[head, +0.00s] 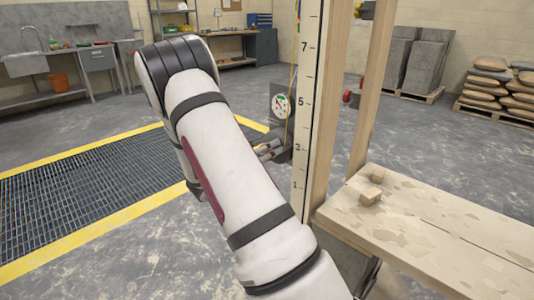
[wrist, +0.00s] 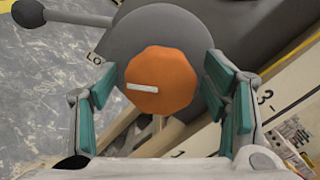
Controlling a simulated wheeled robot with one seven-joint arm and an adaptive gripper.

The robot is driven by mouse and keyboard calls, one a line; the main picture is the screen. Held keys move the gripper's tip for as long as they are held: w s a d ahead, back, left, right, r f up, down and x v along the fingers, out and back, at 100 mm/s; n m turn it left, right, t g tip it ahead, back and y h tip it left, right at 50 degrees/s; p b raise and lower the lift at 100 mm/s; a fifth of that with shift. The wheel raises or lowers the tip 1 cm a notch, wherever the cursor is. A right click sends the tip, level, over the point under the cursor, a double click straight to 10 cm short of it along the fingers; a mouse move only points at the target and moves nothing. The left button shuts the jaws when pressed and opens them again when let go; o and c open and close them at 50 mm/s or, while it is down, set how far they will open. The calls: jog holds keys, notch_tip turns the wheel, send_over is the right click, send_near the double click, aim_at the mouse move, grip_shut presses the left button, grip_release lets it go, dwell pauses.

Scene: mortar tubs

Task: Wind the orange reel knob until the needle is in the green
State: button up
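The orange reel knob (wrist: 160,80) faces the wrist camera, with a white mark on its face pointing left and slightly up. It sits on a round grey reel (wrist: 195,35). My gripper (wrist: 160,66) is open, with one teal-padded finger on each side of the knob; narrow gaps show, and I see no clear contact. In the head view my gripper (head: 270,150) is beside the post, and the knob is hidden there.
A scale board (head: 308,90) on a wooden post stands right of my gripper. A dark ball-ended lever (wrist: 28,13) sticks out left of the reel. A plank bench (head: 420,222) is at lower right. A floor grating (head: 90,195) lies left.

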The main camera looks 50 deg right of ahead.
jog(key=c, duration=0.9)
jog(key=shift+c, duration=0.2)
jog(key=shift+m, duration=0.3)
jog(key=m, duration=1.1)
jog(key=shift+b, duration=0.4)
jog(key=shift+m, duration=0.3)
jog(key=o, duration=1.2)
jog(key=shift+c, duration=0.2)
